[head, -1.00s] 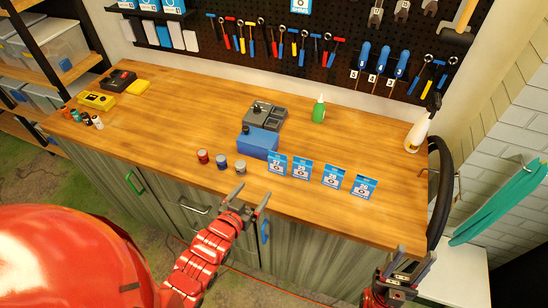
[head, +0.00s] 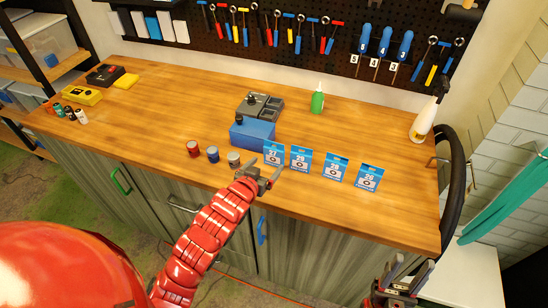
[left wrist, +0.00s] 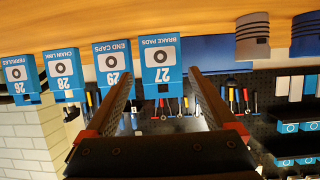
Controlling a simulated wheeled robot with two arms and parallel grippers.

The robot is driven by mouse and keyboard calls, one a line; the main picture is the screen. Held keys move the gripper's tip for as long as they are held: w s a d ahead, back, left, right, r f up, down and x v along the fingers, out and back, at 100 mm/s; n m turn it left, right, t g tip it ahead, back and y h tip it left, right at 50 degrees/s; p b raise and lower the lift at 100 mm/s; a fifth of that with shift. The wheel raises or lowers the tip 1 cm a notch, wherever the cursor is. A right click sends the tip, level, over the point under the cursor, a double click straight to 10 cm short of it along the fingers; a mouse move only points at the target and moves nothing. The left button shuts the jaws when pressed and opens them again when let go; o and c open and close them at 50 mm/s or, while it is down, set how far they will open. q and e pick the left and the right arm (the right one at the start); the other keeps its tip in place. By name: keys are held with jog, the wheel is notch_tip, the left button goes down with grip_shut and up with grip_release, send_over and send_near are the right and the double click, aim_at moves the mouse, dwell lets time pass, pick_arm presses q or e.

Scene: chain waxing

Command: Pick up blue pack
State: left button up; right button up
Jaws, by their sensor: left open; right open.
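Several blue and white packs stand in a row near the table's front edge: pack 27, brake pads (head: 273,154), pack 29, end caps (head: 300,159), pack 28, chain link (head: 335,169), and pack 26, ferrules (head: 368,177). My left gripper (head: 266,169) is open and empty, just in front of pack 27. In the left wrist view, which is upside down, pack 27 (left wrist: 160,64) appears between the spread fingertips, slightly beyond them. Whether they touch it cannot be told. My right gripper (head: 411,263) is open and empty, in front of the table at lower right.
Red (head: 193,149), blue (head: 213,154) and grey (head: 233,160) cans stand left of the packs. A blue box (head: 252,131) is behind pack 27. A green bottle (head: 317,99) and a white spray bottle (head: 422,122) stand farther back. The wooden table (head: 160,125) has clear room at left.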

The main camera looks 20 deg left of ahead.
aim_at(273, 156)
pick_arm(q)
jog(key=shift+w+d+p, duration=0.1)
jog(key=shift+w+p, duration=0.3)
jog(key=shift+w, duration=0.1)
jog(key=p+x, duration=0.1)
jog(key=x, duration=0.2)
jog(key=shift+w+r, duration=0.15)
jog(key=shift+r, duration=0.05)
jog(key=shift+w+f+p, duration=0.35)
jog(key=shift+w, duration=0.15)
jog(key=c, duration=1)
